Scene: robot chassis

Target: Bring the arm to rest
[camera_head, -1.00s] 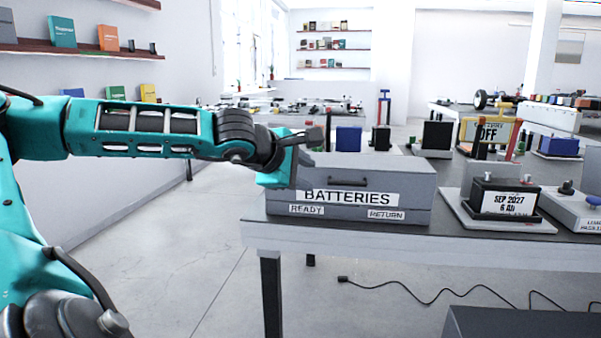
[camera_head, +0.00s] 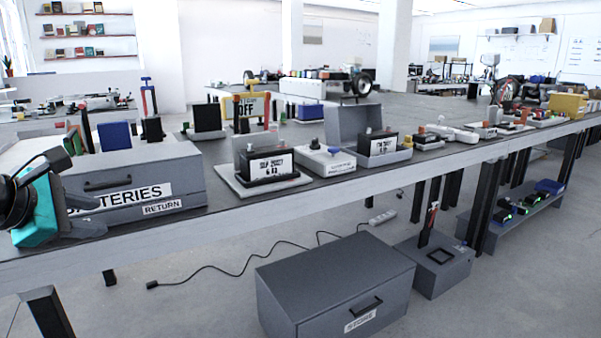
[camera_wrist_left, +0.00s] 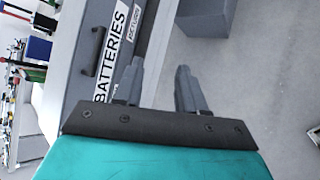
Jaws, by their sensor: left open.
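My left gripper (camera_head: 82,226) is at the left edge of the head view, in front of the left end of the grey box labelled BATTERIES (camera_head: 190,176). In the left wrist view its two fingers (camera_wrist_left: 160,85) stand apart with nothing between them, so it is open and empty. The box front, with its handle and labels, shows left of and behind the fingers there. I cannot tell whether the gripper touches the box. Most of my left arm is outside the head view. My right gripper is not in view.
The long table (camera_head: 330,183) carries a black battery (camera_head: 268,165) on a tray and several other devices. A grey box labelled STORE (camera_head: 335,285) stands on the floor, near a smaller grey unit (camera_head: 445,270). A black cable (camera_head: 215,277) lies on the floor. Open floor shows around them.

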